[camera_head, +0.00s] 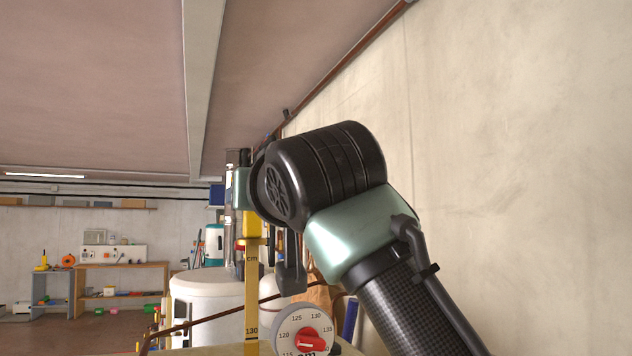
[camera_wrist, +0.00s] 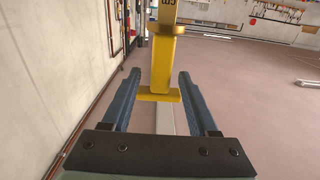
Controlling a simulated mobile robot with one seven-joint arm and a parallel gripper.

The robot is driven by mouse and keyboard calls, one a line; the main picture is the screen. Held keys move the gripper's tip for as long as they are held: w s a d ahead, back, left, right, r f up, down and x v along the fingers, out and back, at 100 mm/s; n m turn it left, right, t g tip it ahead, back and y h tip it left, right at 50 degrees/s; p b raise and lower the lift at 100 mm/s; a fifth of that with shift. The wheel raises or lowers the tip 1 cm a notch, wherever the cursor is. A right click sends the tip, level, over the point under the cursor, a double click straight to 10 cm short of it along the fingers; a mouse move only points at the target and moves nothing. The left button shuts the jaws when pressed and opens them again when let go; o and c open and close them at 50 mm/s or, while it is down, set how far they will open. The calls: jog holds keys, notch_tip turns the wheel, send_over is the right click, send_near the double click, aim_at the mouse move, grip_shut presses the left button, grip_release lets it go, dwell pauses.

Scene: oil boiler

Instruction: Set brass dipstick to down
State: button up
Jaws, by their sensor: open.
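The brass dipstick (camera_head: 251,300) is a tall, upright yellow strip in the head view, with "cm" and "130" marked on it. A wider yellow block and a crosspiece are at its upper part. In the wrist view a yellow piece of the dipstick (camera_wrist: 162,62) stands in line with the gap between my fingers. My gripper (camera_wrist: 158,77) is open, with one blue finger on each side of that gap. I cannot tell whether either finger touches the yellow piece. In the head view my wrist hides most of my gripper and part of the dipstick's top.
A round grey dial (camera_head: 289,323) with a red pointer (camera_head: 307,341) and numbers stands right beside the dipstick's lower part. A white tank (camera_head: 205,300) is behind to the left. A concrete wall (camera_head: 520,150) runs close along the right. Wooden shelves (camera_head: 135,278) stand far left.

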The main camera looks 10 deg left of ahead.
jog(key=p+x, duration=0.2)
jog(key=x, duration=0.3)
jog(key=shift+s, duration=0.1)
grip_shut()
dwell(1.3)
